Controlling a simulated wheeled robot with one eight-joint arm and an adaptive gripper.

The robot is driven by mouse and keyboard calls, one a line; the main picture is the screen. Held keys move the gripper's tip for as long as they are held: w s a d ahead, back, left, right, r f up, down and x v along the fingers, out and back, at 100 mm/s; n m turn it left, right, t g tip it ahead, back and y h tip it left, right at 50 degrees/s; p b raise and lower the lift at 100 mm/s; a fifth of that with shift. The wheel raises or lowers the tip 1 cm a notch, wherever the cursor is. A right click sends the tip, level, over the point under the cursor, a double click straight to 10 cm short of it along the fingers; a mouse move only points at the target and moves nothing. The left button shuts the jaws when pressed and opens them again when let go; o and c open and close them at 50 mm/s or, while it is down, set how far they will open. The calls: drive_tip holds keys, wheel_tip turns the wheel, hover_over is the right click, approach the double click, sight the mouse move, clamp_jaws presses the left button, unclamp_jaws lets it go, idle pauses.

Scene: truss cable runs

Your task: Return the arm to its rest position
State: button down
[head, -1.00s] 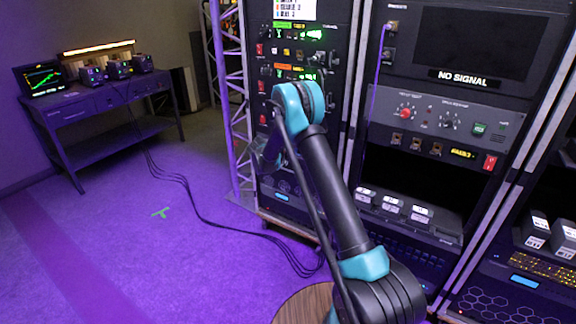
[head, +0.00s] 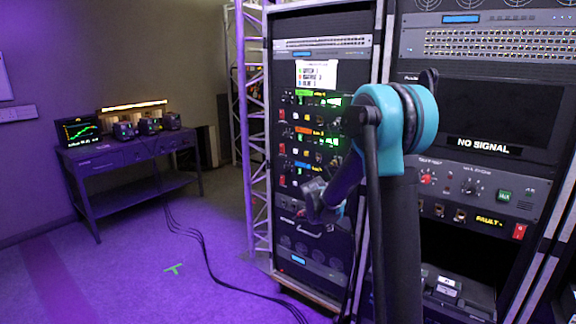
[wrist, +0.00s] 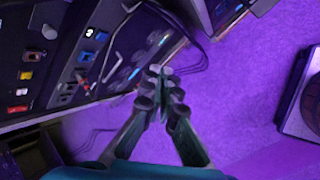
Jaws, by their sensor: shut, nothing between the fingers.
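My arm (head: 398,130), black with teal joints, stands raised in front of the racks in the head view, with its elbow high and the forearm angled down and left. My gripper (head: 318,210) is partly seen in front of the left rack's lower panels. In the wrist view my gripper (wrist: 160,82) has its fingers together with nothing between them, over the purple floor beside the rack face. I cannot tell the exact gap to the rack.
The left rack (head: 318,258) and the right rack (head: 470,180) stand close by the arm. A truss (head: 257,150) is left of them. Black cables (head: 215,272) run over the floor to a bench (head: 130,165). The floor (head: 140,270) at left is mostly open.

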drive_tip(key=s+d+f+m+y, duration=0.1)
drive_tip(key=s+m, duration=0.7)
drive_tip(key=s, duration=0.9)
drive_tip(key=s+d+f+m+g+y, duration=0.1)
drive_tip(key=s+m, duration=0.7)
drive_tip(key=s, duration=1)
drive_tip(key=shift+d+f+m+y, duration=0.2)
drive_tip(key=shift+d+m+y, duration=0.2)
drive_tip(key=shift+d+y, duration=0.3)
drive_tip(key=shift+w+a, duration=0.1)
